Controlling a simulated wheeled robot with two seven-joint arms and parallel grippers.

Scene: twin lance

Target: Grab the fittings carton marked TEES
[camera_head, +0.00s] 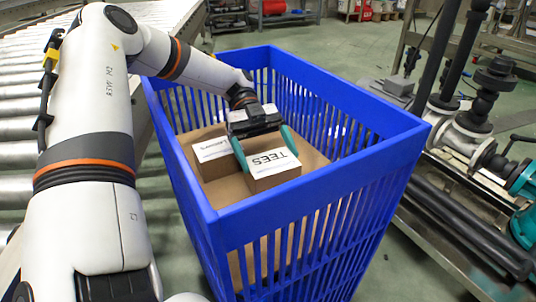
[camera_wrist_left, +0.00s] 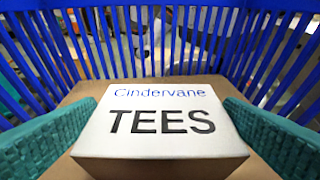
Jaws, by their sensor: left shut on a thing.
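The carton marked TEES (camera_head: 272,172) is a small brown box with a white label on top, inside the blue crate (camera_head: 222,222). In the left wrist view the carton (camera_wrist_left: 160,118) fills the middle, its label reading Cindervane TEES. My left gripper (camera_head: 265,150) reaches down into the crate with its teal fingers on either side of the carton. The gripper (camera_wrist_left: 160,130) is shut on the carton, one finger at each side. I cannot tell whether the carton's underside touches the surface below. My right gripper is not in view.
A second white-labelled carton (camera_head: 212,152) stands just left of the TEES carton. The crate's slatted walls surround them. A roller conveyor (camera_head: 20,110) lies at the left, and a pipe rack with valves (camera_head: 470,140) stands at the right.

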